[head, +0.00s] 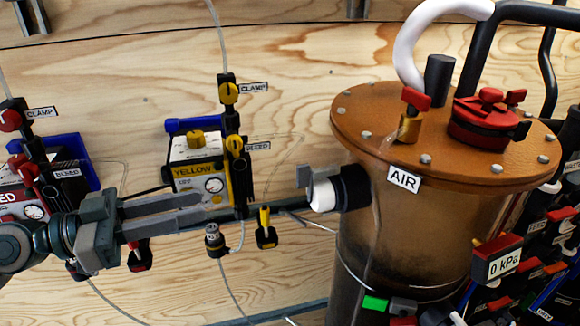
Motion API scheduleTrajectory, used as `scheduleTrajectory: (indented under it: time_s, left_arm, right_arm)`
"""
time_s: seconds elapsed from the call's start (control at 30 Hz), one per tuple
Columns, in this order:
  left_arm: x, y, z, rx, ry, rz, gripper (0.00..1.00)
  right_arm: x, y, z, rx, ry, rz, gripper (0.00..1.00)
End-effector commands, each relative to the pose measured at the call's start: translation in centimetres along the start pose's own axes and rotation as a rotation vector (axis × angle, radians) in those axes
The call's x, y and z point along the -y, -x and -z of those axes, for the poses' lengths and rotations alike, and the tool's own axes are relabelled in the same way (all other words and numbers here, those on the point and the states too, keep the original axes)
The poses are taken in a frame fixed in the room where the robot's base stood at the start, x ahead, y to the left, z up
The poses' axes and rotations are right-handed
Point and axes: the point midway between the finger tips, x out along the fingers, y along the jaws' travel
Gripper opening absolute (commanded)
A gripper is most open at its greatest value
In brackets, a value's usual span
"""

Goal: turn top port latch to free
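An orange-brown lidded tank (400,230) stands at the right, labelled AIR. On its lid (380,118) sit a red round cap (484,122) with a red knob and small red lugs, and a brass valve with a red handle (415,98). The cap's lugs look like the top port latch, but I cannot be sure. My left gripper (203,206) is at the left, well away from the lid. Its two grey fingers point right with a gap between them, and nothing shows between them. My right gripper is not in view.
A side port with a white end (323,195) sticks out left from the tank. A yellow-labelled box (190,176) and clamp valves (229,93) are on the wooden wall. A white hose (408,45) and black pipes rise behind the lid.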

Motion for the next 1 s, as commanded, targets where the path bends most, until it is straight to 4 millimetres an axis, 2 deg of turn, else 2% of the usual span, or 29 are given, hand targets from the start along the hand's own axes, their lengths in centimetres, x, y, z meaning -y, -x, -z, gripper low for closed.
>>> scheduleTrajectory:
  time_s: [0.1, 0.23, 0.77, 1.0]
  left_arm:
    - [-1.4, 0.4, 2.3, -0.01, -0.005, -0.03, 0.26]
    - [-2.4, 0.7, 3.7, -0.018, 0.0, -0.047, 0.26]
    - [-2.5, 0.6, 4.1, -0.02, 0.002, -0.05, 0.26]
    - [-2.5, -0.1, 4.3, -0.02, 0.003, -0.049, 0.26]
  right_arm:
    - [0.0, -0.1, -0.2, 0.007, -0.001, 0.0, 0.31]
    - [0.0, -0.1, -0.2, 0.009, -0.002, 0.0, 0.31]
    - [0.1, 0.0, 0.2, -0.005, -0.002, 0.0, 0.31]
    - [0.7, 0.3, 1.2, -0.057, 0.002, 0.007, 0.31]
